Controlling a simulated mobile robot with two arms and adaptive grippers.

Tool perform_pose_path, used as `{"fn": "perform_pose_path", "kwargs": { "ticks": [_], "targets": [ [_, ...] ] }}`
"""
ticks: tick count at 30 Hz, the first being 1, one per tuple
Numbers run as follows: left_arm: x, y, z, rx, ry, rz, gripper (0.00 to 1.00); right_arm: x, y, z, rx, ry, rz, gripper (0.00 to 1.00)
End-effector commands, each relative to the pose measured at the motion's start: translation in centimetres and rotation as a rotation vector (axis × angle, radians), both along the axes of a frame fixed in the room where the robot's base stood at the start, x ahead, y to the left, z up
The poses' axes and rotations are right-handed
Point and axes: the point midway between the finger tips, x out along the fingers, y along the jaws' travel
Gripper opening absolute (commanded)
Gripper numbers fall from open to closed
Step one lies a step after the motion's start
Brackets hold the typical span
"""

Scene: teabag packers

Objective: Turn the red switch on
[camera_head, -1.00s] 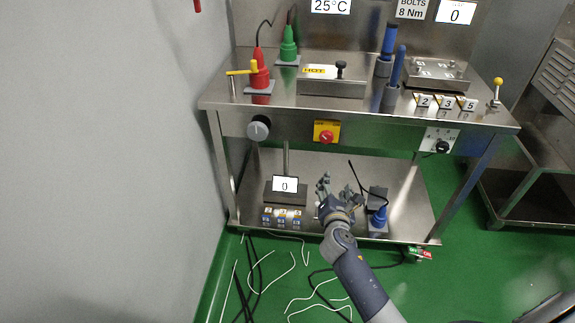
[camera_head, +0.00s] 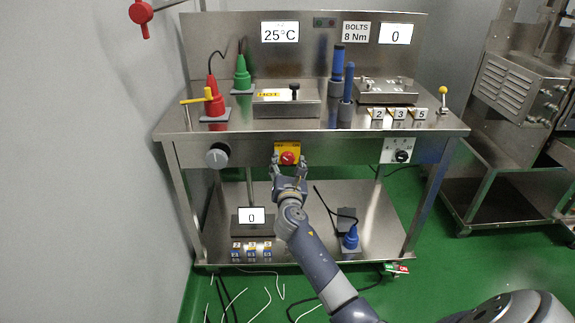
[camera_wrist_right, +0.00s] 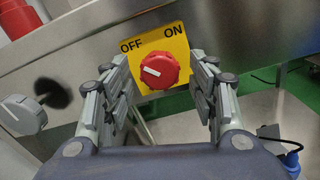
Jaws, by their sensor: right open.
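The red switch (camera_head: 287,158) is a round knob on a yellow plate (camera_head: 294,147) on the front of the steel workbench. In the right wrist view the red switch (camera_wrist_right: 159,70) sits below the words OFF, at left, and ON, at right. Its white mark is on the knob's left part, on the OFF side. My right gripper (camera_head: 289,165) is open, with its fingers in front of the plate, one on each side of the knob. In the right wrist view a gap shows between the knob and each finger. My left gripper is not in view.
A grey round knob (camera_head: 218,155) is to the left on the bench front, and a white plate with a black knob (camera_head: 402,156) is to the right. The bench top (camera_head: 290,132) overhangs above. A lower shelf (camera_head: 380,225) holds a display (camera_head: 251,215) and a blue plug (camera_head: 351,238).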

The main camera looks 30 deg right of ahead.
Motion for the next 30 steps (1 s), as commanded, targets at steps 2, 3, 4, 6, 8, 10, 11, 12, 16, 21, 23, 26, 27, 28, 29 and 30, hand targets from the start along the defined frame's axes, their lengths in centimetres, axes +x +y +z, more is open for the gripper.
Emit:
{"fn": "perform_pose_path", "kwargs": {
  "ticks": [2, 3, 4, 6, 8, 10, 11, 12, 16, 21, 23, 26, 27, 28, 29, 30],
  "targets": [
    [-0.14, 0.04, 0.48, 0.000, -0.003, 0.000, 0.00, 0.55, -0.35, -0.02, 0.000, -0.001, 0.000, 0.54],
    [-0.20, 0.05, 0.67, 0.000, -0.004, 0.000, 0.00, 0.74, -0.46, -0.01, 0.000, -0.001, 0.000, 0.54],
    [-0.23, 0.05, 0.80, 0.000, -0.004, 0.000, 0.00, 0.83, -0.53, -0.01, 0.001, -0.001, 0.000, 0.54],
    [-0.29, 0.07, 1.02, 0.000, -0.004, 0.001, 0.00, 0.97, -0.63, 0.00, 0.001, -0.001, 0.000, 0.54],
    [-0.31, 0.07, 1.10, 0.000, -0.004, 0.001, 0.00, 1.02, -0.67, 0.01, 0.001, -0.001, 0.000, 0.54],
    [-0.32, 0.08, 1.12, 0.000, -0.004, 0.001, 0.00, 1.04, -0.68, 0.03, 0.001, -0.001, 0.000, 0.54],
    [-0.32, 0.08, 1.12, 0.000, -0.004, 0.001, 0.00, 1.03, -0.68, 0.03, 0.001, -0.001, 0.000, 0.54],
    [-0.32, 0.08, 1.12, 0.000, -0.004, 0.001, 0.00, 1.02, -0.67, 0.03, 0.001, -0.001, 0.000, 0.54],
    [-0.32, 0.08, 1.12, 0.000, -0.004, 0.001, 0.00, 1.01, -0.67, 0.03, 0.001, -0.001, 0.000, 0.40],
    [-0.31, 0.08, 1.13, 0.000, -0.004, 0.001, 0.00, 1.02, -0.66, 0.02, 0.001, -0.001, 0.000, 0.10],
    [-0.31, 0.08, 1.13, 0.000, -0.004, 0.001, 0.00, 1.01, -0.65, 0.02, 0.001, -0.001, 0.000, 0.10],
    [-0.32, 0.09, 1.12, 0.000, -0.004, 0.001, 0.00, 1.01, -0.65, 0.01, 0.003, -0.002, 0.000, 0.10],
    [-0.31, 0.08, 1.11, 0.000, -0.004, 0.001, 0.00, 1.01, -0.65, 0.01, 0.005, -0.003, 0.000, 0.10],
    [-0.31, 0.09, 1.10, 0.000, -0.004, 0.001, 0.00, 1.01, -0.65, 0.01, 0.009, -0.005, 0.000, 0.10],
    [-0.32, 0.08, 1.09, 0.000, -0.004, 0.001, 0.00, 1.01, -0.65, 0.00, 0.013, -0.008, 0.000, 0.10],
    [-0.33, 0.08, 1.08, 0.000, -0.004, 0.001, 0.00, 1.01, -0.65, 0.00, 0.020, -0.012, 0.000, 0.10]
  ]
}}
